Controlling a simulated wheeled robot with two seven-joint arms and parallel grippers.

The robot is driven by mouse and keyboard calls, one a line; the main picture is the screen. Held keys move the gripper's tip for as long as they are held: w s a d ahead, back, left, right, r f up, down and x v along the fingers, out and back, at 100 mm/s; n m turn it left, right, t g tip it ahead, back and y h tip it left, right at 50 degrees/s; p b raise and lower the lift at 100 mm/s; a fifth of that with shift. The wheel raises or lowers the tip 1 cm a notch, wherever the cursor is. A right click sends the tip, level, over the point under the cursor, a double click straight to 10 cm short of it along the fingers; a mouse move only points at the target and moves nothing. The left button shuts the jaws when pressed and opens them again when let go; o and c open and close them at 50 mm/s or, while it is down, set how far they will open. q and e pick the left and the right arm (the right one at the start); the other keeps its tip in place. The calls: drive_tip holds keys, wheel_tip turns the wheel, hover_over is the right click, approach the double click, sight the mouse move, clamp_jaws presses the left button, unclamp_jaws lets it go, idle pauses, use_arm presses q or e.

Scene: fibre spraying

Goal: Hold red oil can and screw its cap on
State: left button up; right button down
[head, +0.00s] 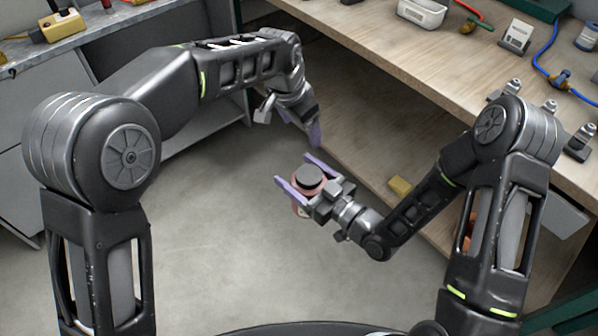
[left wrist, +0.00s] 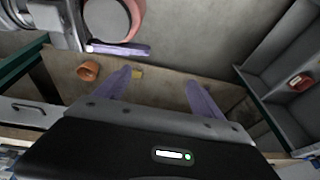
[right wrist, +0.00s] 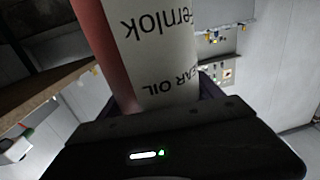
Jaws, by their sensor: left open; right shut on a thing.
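The red oil can (head: 300,209) is upright in my right gripper (head: 294,171), whose purple fingers close around its sides. The right wrist view shows its red side and white label (right wrist: 158,50) up close. A dark round cap (head: 309,178) sits on top of the can; I cannot tell how tightly it is seated. The cap also shows from above in the left wrist view (left wrist: 106,18), inside the can's pinkish rim. My left gripper (head: 312,130) is open and empty, above and beyond the can. Its two purple fingers (left wrist: 162,92) are apart, with the can off to one side.
A wooden workbench (head: 385,60) runs along the right, with a white container (head: 422,12) and a blue hose (head: 549,70) on it. A yellow block (head: 399,186) lies under the bench. An orange pot (left wrist: 88,71) shows in the left wrist view. The floor around the can is clear.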

use_arm(q)
drive_tip(key=w+a+f+n+t+h, duration=0.1)
drive_tip(key=w+a+f+n, duration=0.15)
drive_tip(key=f, duration=0.35)
drive_tip(key=w+a+f+n+t, duration=0.1)
drive_tip(key=w+a+f+n, duration=0.1)
drive_tip(key=a+f, duration=0.3)
drive_tip(key=s+a+f+n, duration=0.25)
drive_tip(key=s+f, duration=0.55)
drive_tip(key=f, duration=0.4)
drive_tip(key=s+a+f+n+g, duration=0.1)
drive_tip(key=s+f, duration=0.2)
drive_tip(key=s, duration=0.5)
drive_tip(key=s+f+n+g, duration=0.1)
drive_tip(key=s+f+n, duration=0.1)
drive_tip(key=s, duration=0.7)
drive_tip(key=s+a+f+n+g+h, duration=0.1)
drive_tip(key=s+f, duration=0.3)
drive_tip(key=s, duration=0.5)
drive_tip(key=shift+a+f+n+g, duration=0.3)
drive_tip(key=shift+n+g, duration=0.1)
drive_tip(key=shift+n, duration=0.3)
drive_tip(key=shift+w, duration=0.1)
